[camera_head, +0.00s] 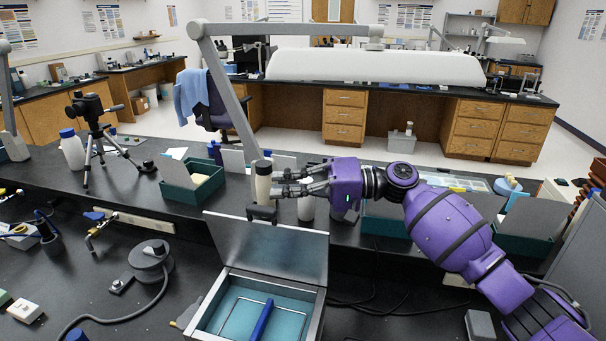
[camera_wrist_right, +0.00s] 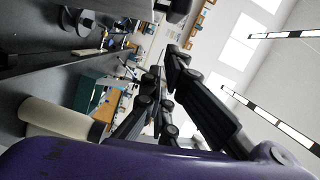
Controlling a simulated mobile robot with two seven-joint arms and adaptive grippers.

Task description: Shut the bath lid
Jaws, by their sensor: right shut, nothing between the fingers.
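The bath (camera_head: 318,318) is a metal box at the bottom centre of the head view, with pale blue liquid inside. A wire frame and a blue bar show in it. Its grey metal lid (camera_head: 275,250) stands raised at the back of the bath, with a black handle (camera_head: 262,213) at its top edge. My right gripper (camera_head: 276,184) reaches in from the right and points left, above the lid's top edge and apart from it. Its fingers are shut and empty; they also show in the right wrist view (camera_wrist_right: 165,95). My left gripper is not in view.
Pale bottles (camera_head: 263,182) stand behind my right gripper. Teal boxes stand on the raised shelf to the left (camera_head: 188,192) and right (camera_head: 520,245). A hot plate (camera_head: 149,256) with a cable sits left of the bath. A lamp arm (camera_head: 230,90) rises behind.

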